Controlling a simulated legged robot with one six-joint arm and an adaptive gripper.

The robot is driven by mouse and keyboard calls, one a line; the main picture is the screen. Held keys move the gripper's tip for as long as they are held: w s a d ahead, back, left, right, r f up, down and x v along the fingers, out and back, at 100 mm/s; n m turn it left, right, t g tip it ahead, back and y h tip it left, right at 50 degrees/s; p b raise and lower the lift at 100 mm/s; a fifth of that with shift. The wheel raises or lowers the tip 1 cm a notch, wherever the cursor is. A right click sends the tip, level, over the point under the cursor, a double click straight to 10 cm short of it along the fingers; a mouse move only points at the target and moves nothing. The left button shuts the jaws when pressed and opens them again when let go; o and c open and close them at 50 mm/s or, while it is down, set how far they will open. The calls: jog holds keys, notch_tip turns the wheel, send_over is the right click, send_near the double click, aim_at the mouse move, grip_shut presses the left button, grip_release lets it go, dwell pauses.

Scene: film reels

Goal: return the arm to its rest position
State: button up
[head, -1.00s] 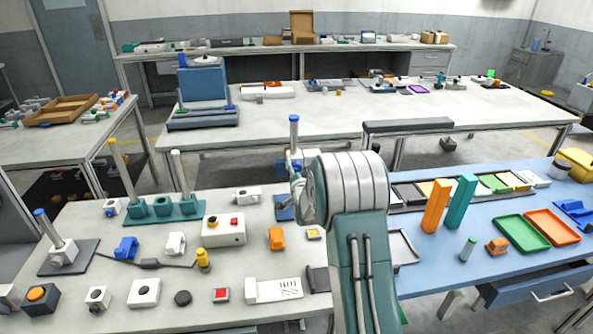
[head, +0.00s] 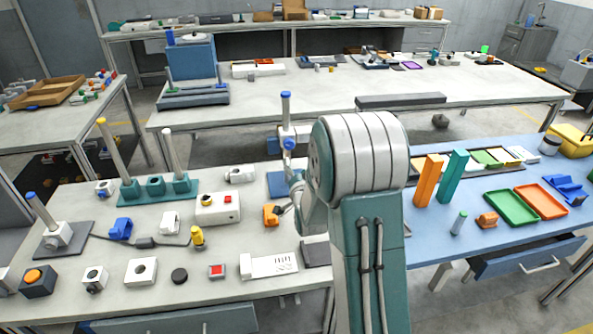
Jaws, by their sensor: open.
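My arm, white and teal, rises from the bottom edge right of the middle, folded with its rounded white joint high in the picture. My gripper (head: 285,209) shows only as a small dark part at the left of the arm, close to an orange block (head: 270,215) on the grey-white bench. It is open, and nothing is seen held in it. Most of the gripper is hidden behind the arm, and I cannot tell whether it touches the block.
A white stand with a blue-topped post (head: 286,108) rises just behind the gripper. A teal rack (head: 158,189) with two rods stands at the left. A white notched plate (head: 269,265) lies in front. A blue bench (head: 440,230) with orange and teal blocks is at the right.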

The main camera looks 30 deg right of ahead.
jog(key=shift+s+a, duration=0.1)
jog(key=shift+s, duration=0.4)
jog(key=shift+r, duration=0.1)
jog(key=s+a+r+n+g+y, duration=0.3)
jog(key=s+a+r+n+g, duration=0.3)
jog(key=s+a+r, duration=0.35)
jog(key=s+a+n+g+y, duration=0.1)
jog(key=s+a+n+g, duration=0.1)
jog(key=s, duration=0.9)
jog(key=s+a+n+g+y, duration=0.1)
jog(key=s+a+n+g, duration=0.2)
jog(key=s, duration=0.9)
jog(key=shift+s+a+r+n+g, duration=0.25)
jog(key=shift+a+r+g, duration=0.2)
jog(key=shift+a, duration=0.65)
